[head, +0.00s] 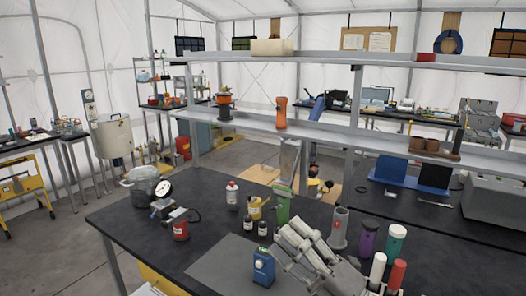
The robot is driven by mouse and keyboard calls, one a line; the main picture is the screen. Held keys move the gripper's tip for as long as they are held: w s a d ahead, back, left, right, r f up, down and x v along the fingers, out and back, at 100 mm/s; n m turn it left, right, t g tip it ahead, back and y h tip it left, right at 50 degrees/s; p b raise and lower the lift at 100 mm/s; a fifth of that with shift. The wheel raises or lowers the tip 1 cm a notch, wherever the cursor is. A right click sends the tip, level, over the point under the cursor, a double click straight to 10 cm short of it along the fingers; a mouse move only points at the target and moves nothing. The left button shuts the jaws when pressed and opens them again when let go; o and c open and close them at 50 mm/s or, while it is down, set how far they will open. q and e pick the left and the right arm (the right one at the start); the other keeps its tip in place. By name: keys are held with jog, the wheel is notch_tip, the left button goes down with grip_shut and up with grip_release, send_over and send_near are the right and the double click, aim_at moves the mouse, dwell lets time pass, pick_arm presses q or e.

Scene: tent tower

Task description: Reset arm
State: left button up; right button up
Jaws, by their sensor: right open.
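My right gripper (292,248) shows at the lower middle of the head view, over the front of the dark bench (135,227). Its grey fingers point up and to the left, spread apart, with nothing visible between them. My right arm comes in from the bottom edge behind it. A small blue device (263,268) stands just left of the fingers, on or by a grey mat (222,262). I cannot tell whether the fingers touch it. My left gripper is not in view.
A red-capped bottle (232,195) and a gauge (163,188) stand left. Shelves (330,131) cross above the bench. The mat's left part is clear.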

jog(key=s+d+f+m+h, duration=0.2)
jog(key=d+f+m+h, duration=1.5)
jog(key=m, duration=0.6)
jog(key=s+a+f+m+g, duration=0.1)
jog(key=s+f+m+g, duration=0.1)
jog(key=s+f+g, duration=0.65)
jog(key=s+a+f+m+g, duration=0.1)
jog(key=s+f+m+g, duration=0.15)
jog(key=s+f, duration=0.95)
jog(key=s+f+g, duration=0.1)
jog(key=s+f, duration=0.1)
jog(key=f, duration=1)
jog(key=s+f+g, duration=0.1)
jog(key=s+f, duration=0.1)
jog(key=f, duration=1)
jog(key=s+d+f+b, duration=0.1)
jog(key=s+d+f, duration=0.2)
jog(key=s+f, duration=1.4)
jog(key=shift+d+n+g+h+b, duration=0.15)
jog(key=shift+n+g+h+b, duration=0.2)
jog(key=shift+n+g, duration=0.1)
